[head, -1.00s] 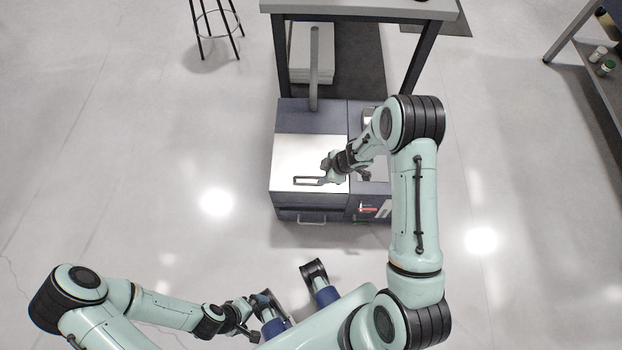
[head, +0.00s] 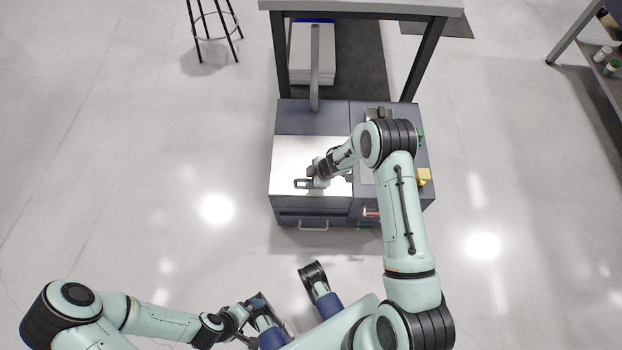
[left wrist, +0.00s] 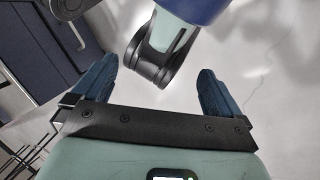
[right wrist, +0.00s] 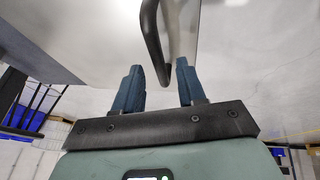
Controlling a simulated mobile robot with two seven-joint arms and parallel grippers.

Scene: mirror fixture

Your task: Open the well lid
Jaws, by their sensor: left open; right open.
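The well lid (head: 295,155) is a bright, pale panel on top of the dark blue-grey cabinet, lying flat. Its dark loop handle (head: 301,184) is at the front of the lid. My right gripper (head: 313,182) is over the lid's front, at the handle. In the right wrist view my open right fingers (right wrist: 158,68) point at the black handle (right wrist: 152,35), whose near end shows between the fingertips; I cannot tell whether they touch it. My left gripper (left wrist: 156,72) is open and empty, low near my base, away from the cabinet; it also shows small in the head view.
The cabinet's right section (head: 425,200) carries a yellow part (head: 424,176) and is partly hidden by my right arm. A grey upright post (head: 315,70) rises behind the lid. A table (head: 360,7) stands behind, a stool (head: 213,30) back left. Floor at left is clear.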

